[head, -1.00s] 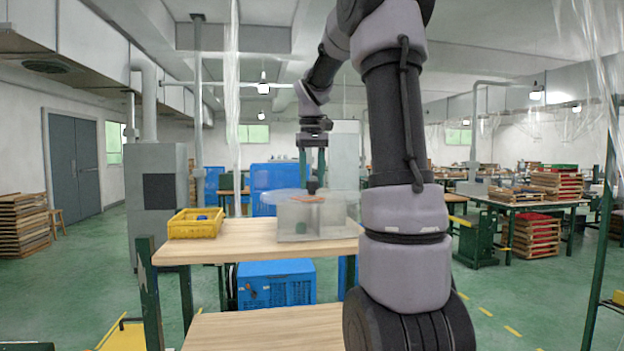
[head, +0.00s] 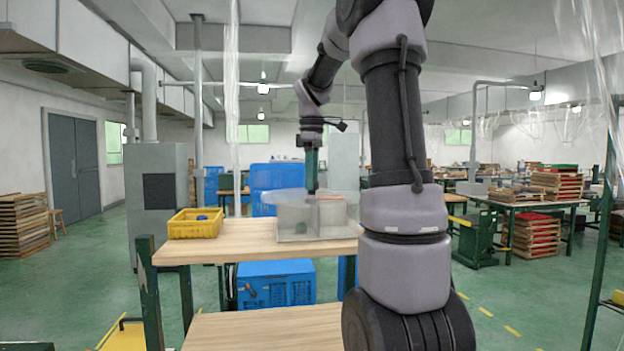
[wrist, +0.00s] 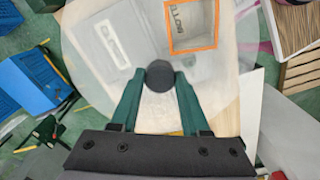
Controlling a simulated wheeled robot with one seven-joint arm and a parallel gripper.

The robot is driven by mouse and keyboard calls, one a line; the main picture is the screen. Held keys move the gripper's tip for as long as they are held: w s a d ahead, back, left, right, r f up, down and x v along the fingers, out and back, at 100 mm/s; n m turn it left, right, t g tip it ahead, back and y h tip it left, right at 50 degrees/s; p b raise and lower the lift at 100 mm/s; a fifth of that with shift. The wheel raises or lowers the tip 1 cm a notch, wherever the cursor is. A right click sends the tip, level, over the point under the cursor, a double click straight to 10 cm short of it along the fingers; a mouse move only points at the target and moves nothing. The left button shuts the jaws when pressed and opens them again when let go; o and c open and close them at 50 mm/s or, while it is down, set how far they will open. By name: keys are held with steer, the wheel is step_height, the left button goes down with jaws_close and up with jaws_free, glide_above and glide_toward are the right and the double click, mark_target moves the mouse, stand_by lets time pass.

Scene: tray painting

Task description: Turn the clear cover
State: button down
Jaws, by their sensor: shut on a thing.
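The clear cover (head: 280,197) is a round see-through disc lying on a pale box (head: 298,229) with compartments. My gripper (head: 312,190) is above it, seen edge-on. In the wrist view my gripper (wrist: 160,80) has its green fingers shut on the dark round knob (wrist: 160,75) at the cover's middle. An orange-edged opening (wrist: 170,50) in the cover lies over a compartment with partly readable lettering ending in "LLOW". Another compartment with a white label (wrist: 106,47) shows dimly through the cover (wrist: 88,28).
The box stands on a light wooden table (head: 240,246). A lower wooden surface (head: 265,332) is in front, and a blue crate (head: 276,284) is below the table.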

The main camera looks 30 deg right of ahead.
steer(key=shift+n, duration=1)
steer(key=shift+c, duration=1.9)
jaws_free()
step_height(320, 180, up, 11)
steer(key=shift+f, duration=0.1)
